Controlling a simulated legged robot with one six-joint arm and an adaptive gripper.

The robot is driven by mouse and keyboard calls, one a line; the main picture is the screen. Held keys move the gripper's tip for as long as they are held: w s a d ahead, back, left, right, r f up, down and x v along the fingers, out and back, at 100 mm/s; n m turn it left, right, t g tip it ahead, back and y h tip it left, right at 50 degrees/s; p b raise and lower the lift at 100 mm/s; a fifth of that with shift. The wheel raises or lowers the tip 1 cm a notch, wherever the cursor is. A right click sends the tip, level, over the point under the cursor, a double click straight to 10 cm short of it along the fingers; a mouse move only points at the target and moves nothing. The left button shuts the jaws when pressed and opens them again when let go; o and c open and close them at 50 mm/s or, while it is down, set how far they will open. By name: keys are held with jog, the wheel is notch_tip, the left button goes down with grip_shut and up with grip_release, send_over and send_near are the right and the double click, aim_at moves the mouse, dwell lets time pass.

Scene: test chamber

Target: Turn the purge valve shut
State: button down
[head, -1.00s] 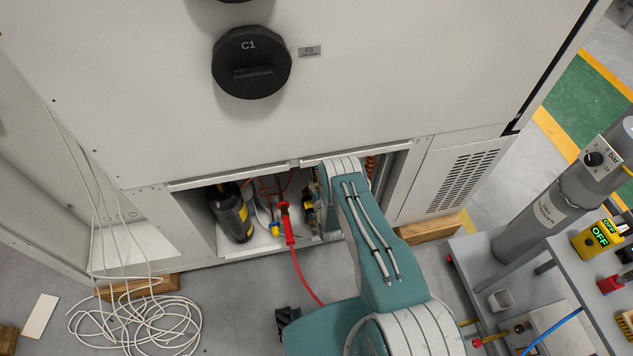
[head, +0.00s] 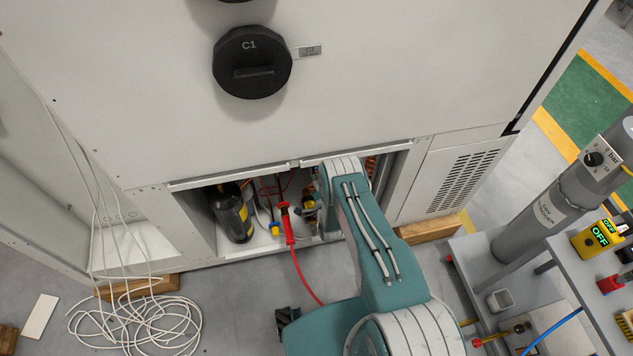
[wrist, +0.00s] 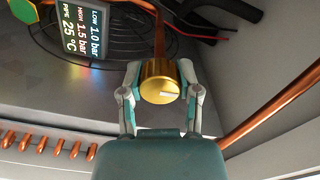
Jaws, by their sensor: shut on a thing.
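In the wrist view a round brass knob, the likely purge valve (wrist: 160,84), has a pale line mark on its face pointing right. My gripper (wrist: 160,88) has one finger on each side of the knob and is shut on it. In the head view my arm reaches into the open bay (head: 200,245) at the foot of the cabinet. There the gripper and the knob are hidden behind my arm and the cabinet edge.
A display (wrist: 85,32) reads LOW 1.0 bar, HIGH 1.5 bar, PIPE 25 °C. Copper pipe (wrist: 270,108) runs at the right. A black bottle (head: 231,215) and a red-handled hose (head: 287,224) stand left of my arm. White cable (head: 135,325) lies coiled on the floor.

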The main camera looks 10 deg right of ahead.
jog(key=shift+d+f+m, duration=0.1)
jog(key=shift+d+m, duration=0.1)
jog(key=shift+m, duration=0.4)
jog(key=shift+c, duration=1.5)
grip_release()
jog(key=shift+s, duration=0.25)
jog(key=s, duration=1.1)
jog(key=shift+s, duration=0.25)
